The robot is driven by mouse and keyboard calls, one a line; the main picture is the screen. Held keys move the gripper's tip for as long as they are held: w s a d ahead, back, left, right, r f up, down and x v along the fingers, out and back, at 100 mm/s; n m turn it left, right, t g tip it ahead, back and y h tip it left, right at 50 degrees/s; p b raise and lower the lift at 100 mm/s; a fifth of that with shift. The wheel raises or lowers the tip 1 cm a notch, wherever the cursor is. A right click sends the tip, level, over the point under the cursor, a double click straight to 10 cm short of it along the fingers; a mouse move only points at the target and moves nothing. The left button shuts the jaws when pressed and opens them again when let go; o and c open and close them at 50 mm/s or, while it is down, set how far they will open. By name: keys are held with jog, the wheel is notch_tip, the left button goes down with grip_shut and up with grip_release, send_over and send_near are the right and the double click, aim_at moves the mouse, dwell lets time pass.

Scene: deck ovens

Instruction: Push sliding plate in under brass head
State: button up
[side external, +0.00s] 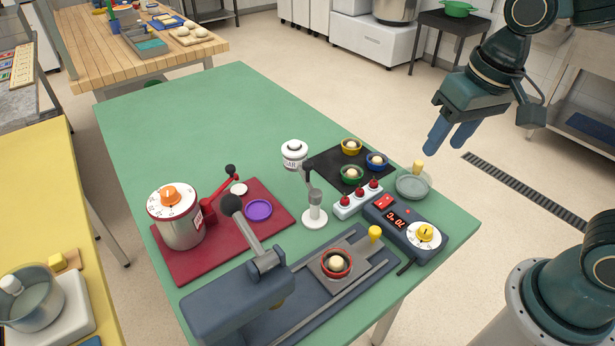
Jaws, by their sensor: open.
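The sliding plate (347,244) is grey and sits on the rails of a dark blue press base at the front of the green table. A red ring-shaped dish (336,265) with a pale dough ball rests on it. A yellow knob (375,233) stands at the plate's right, far end. The press housing (235,305) is to the left of the plate, with a long lever (245,222) tilted up from it. My gripper (448,146) is open and empty, high above the right side of the table, away from the knob.
A control box (405,225) with dial and display stands right of the knob. A red mat (275,204) lies left. The table's back is clear.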

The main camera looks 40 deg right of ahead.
aim_at(375, 230)
jog(key=w+a+f+m+g, duration=0.2)
jog(key=w+a+f, duration=0.3)
jog(key=a+f, duration=0.1)
jog(key=shift+f+g, duration=0.3)
jog(key=shift+f, duration=0.5)
jog(key=shift+w+f, duration=0.1)
jog(key=shift+f, duration=6.75)
jog(key=shift+a, duration=0.1)
grip_shut()
